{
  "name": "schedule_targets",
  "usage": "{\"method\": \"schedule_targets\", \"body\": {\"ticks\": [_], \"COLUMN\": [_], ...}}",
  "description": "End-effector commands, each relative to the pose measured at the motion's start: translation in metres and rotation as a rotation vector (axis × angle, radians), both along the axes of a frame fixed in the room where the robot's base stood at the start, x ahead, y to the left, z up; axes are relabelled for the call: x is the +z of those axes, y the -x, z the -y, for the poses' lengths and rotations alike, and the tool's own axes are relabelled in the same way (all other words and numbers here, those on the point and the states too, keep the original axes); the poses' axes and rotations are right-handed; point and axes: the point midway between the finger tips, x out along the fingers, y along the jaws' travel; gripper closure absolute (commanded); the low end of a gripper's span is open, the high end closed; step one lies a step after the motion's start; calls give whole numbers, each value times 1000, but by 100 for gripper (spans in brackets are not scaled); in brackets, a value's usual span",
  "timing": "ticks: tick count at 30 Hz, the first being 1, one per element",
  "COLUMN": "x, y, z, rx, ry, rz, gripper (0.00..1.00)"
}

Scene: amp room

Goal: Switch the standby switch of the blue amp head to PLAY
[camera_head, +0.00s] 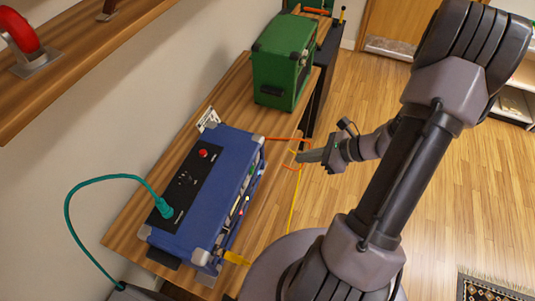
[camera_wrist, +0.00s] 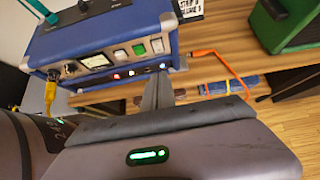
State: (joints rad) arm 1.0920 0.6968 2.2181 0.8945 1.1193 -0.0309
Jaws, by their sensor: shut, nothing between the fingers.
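The blue amp head (camera_head: 200,228) sits on a wooden bench; its front shows in the wrist view (camera_wrist: 50,47). That front has knobs, a meter (camera_wrist: 95,59), a pale switch (camera_wrist: 120,55), a green-lit switch (camera_wrist: 139,50) and small lights below. Its black top panel (camera_head: 190,180) carries a red button (camera_head: 203,153) and small controls. I cannot read which control is the standby switch or its position. My gripper (camera_head: 299,157) is shut and empty, off the bench side of the amp and apart from it. In the wrist view its fingers (camera_wrist: 157,88) point toward the amp's front right.
A teal cable (camera_head: 67,215) plugs into the amp's top. A green amp (camera_head: 284,62) stands farther along the bench (camera_head: 128,228). A shelf (camera_head: 85,58) overhangs upper left. Open floor lies right.

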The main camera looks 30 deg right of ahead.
Motion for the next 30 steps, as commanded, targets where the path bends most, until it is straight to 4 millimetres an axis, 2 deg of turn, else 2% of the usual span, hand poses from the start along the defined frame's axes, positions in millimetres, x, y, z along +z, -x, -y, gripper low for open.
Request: {"method": "schedule_targets", "body": {"ticks": [14,21,30], "x": [-65,-56,-55], "y": [-58,-83,-87], "z": [-50,-69,-72], "rx": [5,5,2], "ry": [-1,2,0], "rz": [-2,-1,-1], "gripper": [100,100,100]}}
